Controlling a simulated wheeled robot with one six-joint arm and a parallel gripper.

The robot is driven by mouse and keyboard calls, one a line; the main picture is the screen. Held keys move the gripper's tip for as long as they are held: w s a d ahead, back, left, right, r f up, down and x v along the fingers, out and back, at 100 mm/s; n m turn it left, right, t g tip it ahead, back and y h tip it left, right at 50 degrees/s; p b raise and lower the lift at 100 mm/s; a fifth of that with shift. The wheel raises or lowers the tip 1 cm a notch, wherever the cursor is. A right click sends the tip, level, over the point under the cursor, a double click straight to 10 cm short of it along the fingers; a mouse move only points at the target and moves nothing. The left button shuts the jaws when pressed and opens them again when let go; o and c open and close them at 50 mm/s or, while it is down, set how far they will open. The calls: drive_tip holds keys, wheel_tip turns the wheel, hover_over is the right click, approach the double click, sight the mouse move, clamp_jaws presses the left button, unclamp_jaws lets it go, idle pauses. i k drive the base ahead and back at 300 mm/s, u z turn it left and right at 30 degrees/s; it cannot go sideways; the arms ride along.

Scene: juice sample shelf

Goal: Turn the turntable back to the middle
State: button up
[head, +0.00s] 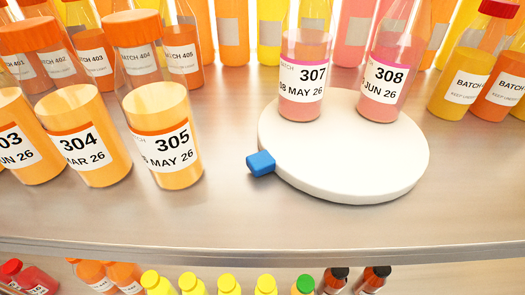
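The white round turntable (345,160) lies on the metal shelf, right of the picture's middle. A blue tab (261,163) sticks out from its left edge, pointing left and slightly to the front. Two bottles with pink juice stand upright on its back part: the bottle labelled 307 (301,108) at the left and the bottle labelled 308 (380,108) at the right. The front part of the turntable is bare. Their tops are cut off by the picture's upper edge. My gripper is not in view.
Orange juice bottles 304 (84,170) and 305 (172,170) stand left of the turntable, with free shelf between 305 and the blue tab. Several bottles stand behind; a yellow one (457,105) is at the right. Bottle caps (229,284) show below the shelf's front edge (250,252).

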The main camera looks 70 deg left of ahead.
sight(340, 156)
drive_tip(key=u, duration=0.2)
drive_tip(key=k, duration=0.45)
drive_tip(key=u, duration=1.55)
drive_tip(key=k, duration=1.2)
drive_tip(key=z, duration=0.75)
drive_tip(key=i, duration=1.25)
drive_tip(key=u, duration=0.7)
